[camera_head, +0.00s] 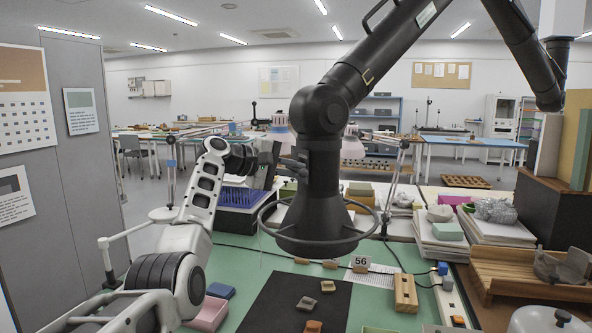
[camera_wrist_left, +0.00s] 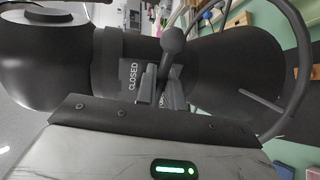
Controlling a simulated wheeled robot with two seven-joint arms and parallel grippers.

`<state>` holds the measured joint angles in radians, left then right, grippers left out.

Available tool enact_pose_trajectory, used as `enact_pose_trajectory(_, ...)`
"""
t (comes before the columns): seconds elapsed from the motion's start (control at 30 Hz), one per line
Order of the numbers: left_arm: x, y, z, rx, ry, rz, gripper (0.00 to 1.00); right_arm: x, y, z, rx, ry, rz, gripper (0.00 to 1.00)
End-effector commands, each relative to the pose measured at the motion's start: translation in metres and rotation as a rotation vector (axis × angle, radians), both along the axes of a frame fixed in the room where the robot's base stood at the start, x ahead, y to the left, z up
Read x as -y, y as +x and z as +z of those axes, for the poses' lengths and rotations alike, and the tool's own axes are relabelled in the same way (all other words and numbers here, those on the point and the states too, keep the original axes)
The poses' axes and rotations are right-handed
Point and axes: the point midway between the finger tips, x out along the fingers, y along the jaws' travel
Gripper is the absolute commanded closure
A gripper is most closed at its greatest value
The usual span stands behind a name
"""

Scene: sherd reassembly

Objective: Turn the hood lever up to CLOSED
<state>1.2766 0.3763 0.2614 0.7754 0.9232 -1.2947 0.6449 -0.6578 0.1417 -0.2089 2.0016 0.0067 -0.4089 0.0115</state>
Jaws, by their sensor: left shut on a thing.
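The black fume hood (camera_head: 318,215) hangs from a jointed arm above the green bench, with a wire ring around its lower cone. In the left wrist view, the hood lever has a dark ball knob (camera_wrist_left: 173,40) on a short stem. The word CLOSED (camera_wrist_left: 132,77) is printed on the collar beside it; another label is mostly hidden behind the fingers. My left gripper (camera_wrist_left: 160,88) is shut on the lever's stem, below the knob. In the head view my left gripper (camera_head: 285,160) reaches the hood's left side, where the lever is hard to make out.
Small sherds (camera_head: 306,303) lie on a black mat (camera_head: 272,303) below the hood. A pink tray (camera_head: 208,313) is at the left, a wooden block (camera_head: 405,293) at the right. A wooden rack (camera_head: 530,268) and stacked boards (camera_head: 440,240) fill the right side.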

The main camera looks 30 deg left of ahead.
Motion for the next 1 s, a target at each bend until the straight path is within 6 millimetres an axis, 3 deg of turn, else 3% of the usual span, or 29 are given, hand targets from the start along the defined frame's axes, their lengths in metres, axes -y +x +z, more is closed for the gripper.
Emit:
enact_pose_trajectory(0.03,-0.001,0.000,-0.001,-0.002,-0.001,0.003,0.88,0.000,0.000,0.000,0.000,-0.001,-0.001,0.46)
enact_pose_trajectory(0.1,-0.001,0.000,-0.001,-0.002,-0.001,0.002,0.76,0.001,0.000,-0.001,-0.001,-0.001,-0.001,0.46)
enact_pose_trajectory(0.47,-0.003,-0.004,0.000,0.002,0.001,0.002,0.76,0.001,0.000,-0.003,-0.001,-0.002,-0.001,0.46)
enact_pose_trajectory(0.67,-0.022,-0.031,0.007,0.003,0.003,0.005,0.76,0.000,0.000,-0.013,-0.003,0.001,0.000,0.46)
enact_pose_trajectory(1.0,-0.064,-0.097,0.029,0.002,0.001,0.006,0.76,-0.004,0.005,-0.016,0.017,0.010,0.012,0.46)
